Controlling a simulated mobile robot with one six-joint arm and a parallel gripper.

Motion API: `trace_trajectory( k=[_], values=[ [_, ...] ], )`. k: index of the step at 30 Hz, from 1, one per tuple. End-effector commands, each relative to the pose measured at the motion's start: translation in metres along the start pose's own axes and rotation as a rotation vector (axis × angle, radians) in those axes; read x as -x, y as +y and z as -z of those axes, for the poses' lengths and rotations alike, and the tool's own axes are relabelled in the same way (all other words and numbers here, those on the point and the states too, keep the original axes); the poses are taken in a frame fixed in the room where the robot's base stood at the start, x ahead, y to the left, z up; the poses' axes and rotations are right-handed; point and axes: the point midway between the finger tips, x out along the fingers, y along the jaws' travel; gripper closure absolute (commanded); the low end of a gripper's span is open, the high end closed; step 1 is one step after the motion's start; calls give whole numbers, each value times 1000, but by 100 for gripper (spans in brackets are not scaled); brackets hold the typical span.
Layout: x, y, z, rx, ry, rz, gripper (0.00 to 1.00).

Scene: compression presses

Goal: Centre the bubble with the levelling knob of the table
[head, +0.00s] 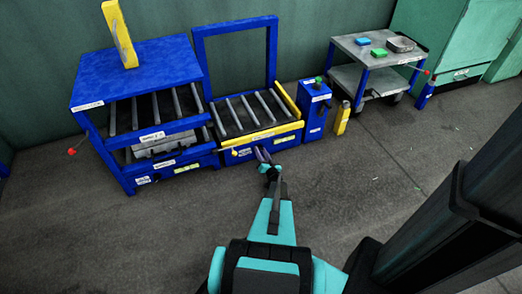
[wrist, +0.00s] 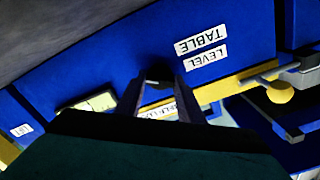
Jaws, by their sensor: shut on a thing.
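The table (head: 250,117) is a blue roller bed with a yellow front edge. Its blue front panel fills much of the wrist view, upside down, with a "LEVEL TABLE" label (wrist: 202,50). A dark round knob (wrist: 160,74) sits on this panel. My gripper (wrist: 161,82) is shut on the knob, one finger on each side; in the head view my gripper (head: 262,155) is at the panel and hides the knob. A yellow-green strip (wrist: 100,101), perhaps the level vial, is beside the knob; it also shows in the head view (head: 285,140). I cannot make out a bubble.
A yellow round handle (wrist: 280,91) sticks out near the gripper. A blue press frame with shelves (head: 135,75) stands left. A blue post with a green button (head: 316,105) and a grey cart (head: 376,50) stand right. The floor in front is clear.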

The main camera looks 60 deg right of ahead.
Motion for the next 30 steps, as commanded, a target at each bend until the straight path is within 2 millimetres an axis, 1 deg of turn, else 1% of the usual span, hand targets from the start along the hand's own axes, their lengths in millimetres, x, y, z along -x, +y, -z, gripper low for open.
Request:
trace_trajectory(
  k=[1,9,15,21,30],
  values=[
    [-1,-1,2,-44,0,-1,88],
    [-1,0,1,-284,0,-2,88],
    [0,0,1,-412,0,-2,88],
    [0,0,0,-482,0,-1,88],
    [0,0,0,-503,0,-2,88]
  ],
)
